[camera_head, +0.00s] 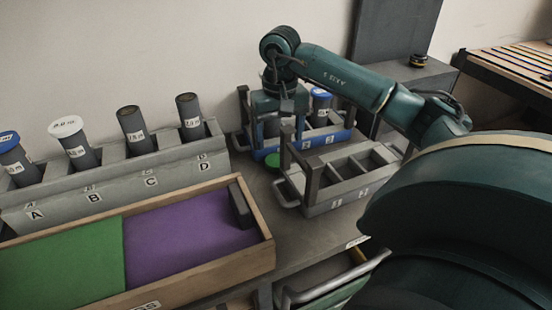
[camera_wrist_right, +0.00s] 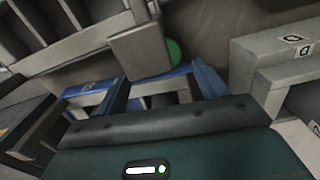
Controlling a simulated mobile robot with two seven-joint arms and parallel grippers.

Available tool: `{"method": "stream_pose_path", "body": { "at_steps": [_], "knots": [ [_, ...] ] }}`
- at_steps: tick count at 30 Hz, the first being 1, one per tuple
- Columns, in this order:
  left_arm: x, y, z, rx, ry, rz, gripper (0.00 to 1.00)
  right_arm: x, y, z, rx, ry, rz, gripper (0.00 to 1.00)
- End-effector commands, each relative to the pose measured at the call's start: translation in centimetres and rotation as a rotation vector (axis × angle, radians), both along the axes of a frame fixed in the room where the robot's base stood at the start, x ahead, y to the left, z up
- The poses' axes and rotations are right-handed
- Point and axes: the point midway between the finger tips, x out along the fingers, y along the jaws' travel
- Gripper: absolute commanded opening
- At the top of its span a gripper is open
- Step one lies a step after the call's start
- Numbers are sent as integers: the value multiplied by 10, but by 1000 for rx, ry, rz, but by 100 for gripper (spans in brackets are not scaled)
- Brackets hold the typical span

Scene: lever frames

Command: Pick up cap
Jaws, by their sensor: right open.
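A green cap (camera_head: 279,184) lies on the grey table between the tube holder and the grey rack. Part of it is hidden behind the rack. In the right wrist view the green cap (camera_wrist_right: 173,52) shows at the upper middle, partly covered by a grey upright. A blue cap (camera_head: 320,93) sits on a tube in the blue rack. A white cap (camera_head: 66,126) and another blue cap (camera_head: 8,138) sit on tubes at the left. My right gripper (camera_head: 279,117) is open above the blue rack, behind and above the green cap. My left gripper is not in view.
The blue rack (camera_head: 327,140) stands behind the grey rack (camera_head: 336,199), whose upright posts rise near my right gripper. The lettered tube holder (camera_head: 119,187) and a wooden tray (camera_head: 265,246) with green and purple areas stand left. A bare strip of table lies between.

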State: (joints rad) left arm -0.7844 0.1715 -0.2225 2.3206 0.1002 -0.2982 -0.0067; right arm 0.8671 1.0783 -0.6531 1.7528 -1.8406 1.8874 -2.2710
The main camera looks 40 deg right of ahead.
Motion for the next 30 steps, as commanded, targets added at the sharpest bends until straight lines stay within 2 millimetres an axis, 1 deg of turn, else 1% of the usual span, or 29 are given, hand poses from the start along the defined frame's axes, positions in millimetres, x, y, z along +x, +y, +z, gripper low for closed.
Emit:
{"method": "stream_pose_path", "body": {
  "at_steps": [5, 12, 15, 23, 30],
  "knots": [
    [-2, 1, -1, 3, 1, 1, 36, 0, 1, -12, 0, 1, 0, 72],
    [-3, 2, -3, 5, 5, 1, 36, 2, 6, -48, 0, 1, -2, 72],
    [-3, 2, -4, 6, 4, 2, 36, 2, 6, -56, 0, 1, -2, 72],
    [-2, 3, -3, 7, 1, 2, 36, 3, 6, -58, 0, -2, -1, 72],
    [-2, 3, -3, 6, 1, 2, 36, 3, 6, -58, -1, -2, -1, 53]
  ]
}}
